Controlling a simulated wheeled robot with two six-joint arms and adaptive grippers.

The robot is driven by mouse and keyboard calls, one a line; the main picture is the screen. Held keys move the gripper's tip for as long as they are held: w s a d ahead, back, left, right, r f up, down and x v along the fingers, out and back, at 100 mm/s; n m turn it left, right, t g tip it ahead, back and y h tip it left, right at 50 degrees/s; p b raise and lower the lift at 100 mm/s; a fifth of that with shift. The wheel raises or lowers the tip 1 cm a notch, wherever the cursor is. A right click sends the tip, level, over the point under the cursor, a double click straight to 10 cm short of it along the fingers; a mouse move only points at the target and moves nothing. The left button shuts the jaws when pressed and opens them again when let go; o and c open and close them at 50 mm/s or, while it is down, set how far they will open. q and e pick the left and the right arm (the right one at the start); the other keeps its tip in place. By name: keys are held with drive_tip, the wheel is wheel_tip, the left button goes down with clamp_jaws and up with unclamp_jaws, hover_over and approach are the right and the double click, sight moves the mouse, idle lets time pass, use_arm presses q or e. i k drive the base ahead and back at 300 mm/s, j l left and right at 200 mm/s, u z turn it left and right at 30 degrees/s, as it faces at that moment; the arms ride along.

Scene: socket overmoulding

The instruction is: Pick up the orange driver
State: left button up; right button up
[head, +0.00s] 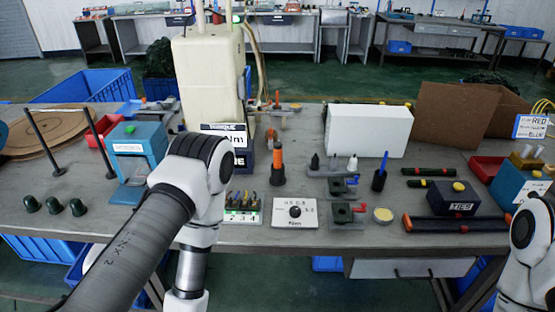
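An orange driver (277,156) stands upright on the grey table, near the middle of the head view. Its upper part is orange and its lower part is black, in or on a dark base. It stands behind the white dial box and to the right of my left arm. My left arm reaches in from the left and bends down past the table's front edge, so its gripper is out of the frame. Only part of my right arm shows at the right edge, and its gripper is out of view too.
A white dial box (295,213) and a rack of small bits (242,207) lie in front of the driver. A tall cream machine (211,76) stands behind to the left. A white box (368,131) stands behind to the right. Dark fixtures (344,212) sit to the right.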

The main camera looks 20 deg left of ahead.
sight(278, 146)
drive_tip(key=i+j+u, duration=0.25)
drive_tip(key=i+j, duration=0.2)
drive_tip(key=i+j+u, duration=0.3)
drive_tip(key=i, duration=0.25)
